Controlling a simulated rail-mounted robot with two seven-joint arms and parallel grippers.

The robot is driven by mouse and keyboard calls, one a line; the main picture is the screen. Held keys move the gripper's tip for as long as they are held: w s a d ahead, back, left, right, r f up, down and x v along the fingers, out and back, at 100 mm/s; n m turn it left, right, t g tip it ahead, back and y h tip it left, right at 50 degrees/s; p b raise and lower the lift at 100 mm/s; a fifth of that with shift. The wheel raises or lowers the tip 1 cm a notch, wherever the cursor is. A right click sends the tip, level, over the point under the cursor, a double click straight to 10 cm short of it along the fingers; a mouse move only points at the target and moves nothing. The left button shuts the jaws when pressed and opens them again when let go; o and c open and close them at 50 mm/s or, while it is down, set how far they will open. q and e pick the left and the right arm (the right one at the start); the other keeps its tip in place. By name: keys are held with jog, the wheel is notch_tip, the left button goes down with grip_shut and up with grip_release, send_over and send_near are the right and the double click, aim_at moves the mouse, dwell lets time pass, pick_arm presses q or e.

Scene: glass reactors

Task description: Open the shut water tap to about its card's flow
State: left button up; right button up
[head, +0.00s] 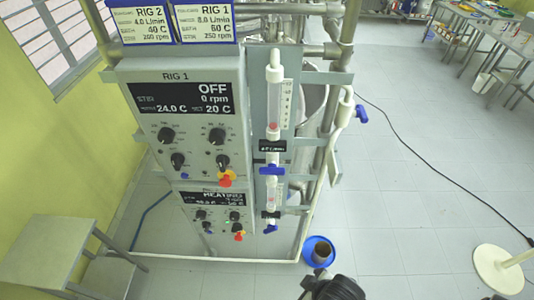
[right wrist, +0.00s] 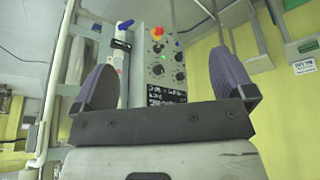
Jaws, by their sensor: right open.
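The Rig 1 flow column stands right of the control panel (head: 185,120) in the head view. Its clear flow tube (head: 274,95) has a red float low in it. A blue tap handle (head: 271,170) lies crosswise below the small flow display (head: 272,147), whose digits are too blurred to read. A second blue handle (head: 270,229) is lower down. The Rig 1 card (head: 204,20) reads 8.0 L/min. In the right wrist view a blue handle (right wrist: 125,24) shows beyond my open, empty right gripper (right wrist: 168,84); which handle is unclear. My left gripper is out of view.
The Rig 2 card (head: 143,22) reads 4.0 L/min. Another blue-handled valve (head: 361,113) is on the right pipe. A blue bowl with a dark cup (head: 319,251) is on the floor. A stool (head: 50,250) stands left. A cable crosses the open floor at right.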

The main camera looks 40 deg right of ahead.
jog(key=w+a+f+t+b, duration=0.2)
jog(key=w+a+t+b, duration=0.15)
jog(key=w+b, duration=0.65)
jog(key=m+t+h+b, duration=0.55)
jog(key=m+h, duration=0.45)
jog(key=h, duration=0.2)
send_near(272, 174)
jog(key=p+x, duration=0.3)
jog(key=x, duration=0.8)
